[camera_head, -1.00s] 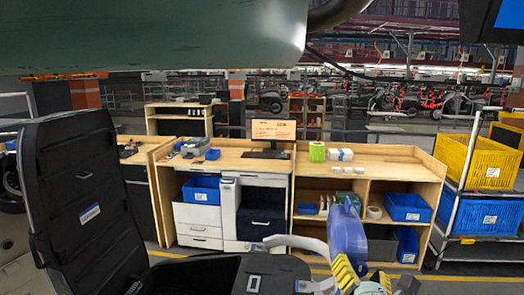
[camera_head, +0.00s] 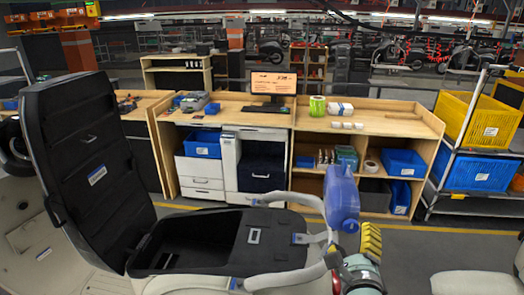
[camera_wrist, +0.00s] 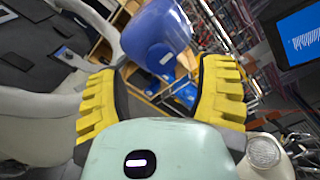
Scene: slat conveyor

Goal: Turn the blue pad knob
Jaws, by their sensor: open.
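The blue pad knob (camera_head: 342,198) is a rounded, upright blue pad at the end of a pale curved tube, beside a black chair-like frame (camera_head: 95,165). In the wrist view the blue pad (camera_wrist: 152,32) is just beyond my fingers, with a white label on its face. My gripper (camera_wrist: 162,92) has two yellow ribbed fingers spread apart, with nothing between the tips that I can see. In the head view my gripper (camera_head: 369,243) is just below and right of the pad. Whether a finger touches the pad I cannot tell.
Pale tubes (camera_head: 290,275) of the frame run close to my gripper. Behind stands a wooden workbench (camera_head: 390,122) with shelves and blue bins. A rack (camera_head: 468,200) with yellow and blue crates is at the right. Grey floor lies open between pad and rack.

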